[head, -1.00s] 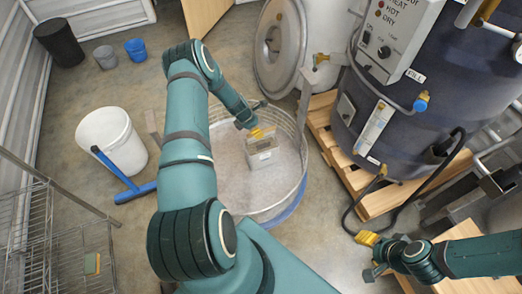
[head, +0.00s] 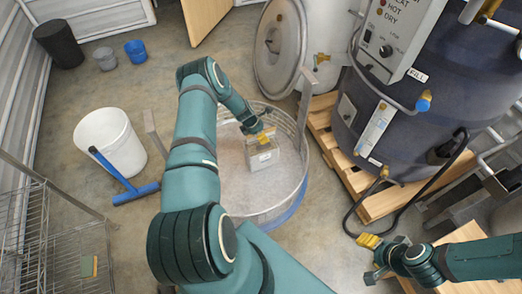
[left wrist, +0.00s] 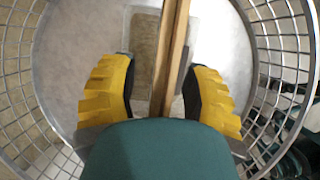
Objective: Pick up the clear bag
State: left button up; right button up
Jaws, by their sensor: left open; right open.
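The clear bag (head: 262,158) stands upright inside the large round mesh basket (head: 300,190), with a pale label on its side. My left gripper (head: 266,137) is at the bag's top. In the left wrist view, its yellow fingers (left wrist: 161,95) are open on either side of a narrow tan strip (left wrist: 172,50) along the bag's top. The bag's clear body (left wrist: 143,45) shows below it. I see gaps between the strip and the fingers. My right gripper (head: 371,258) is open and empty at the lower right, away from the basket.
A dark blue tank (head: 430,120) stands on a wooden pallet (head: 375,205) at the right. A white bucket (head: 108,140) and a blue squeegee (head: 135,193) are left of the basket. A wire rack (head: 50,240) fills the lower left. Open floor lies between.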

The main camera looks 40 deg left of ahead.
pick_arm(q)
jog(key=shift+f, duration=0.25)
dwell(0.3)
grip_shut()
jog(key=shift+r, duration=0.1)
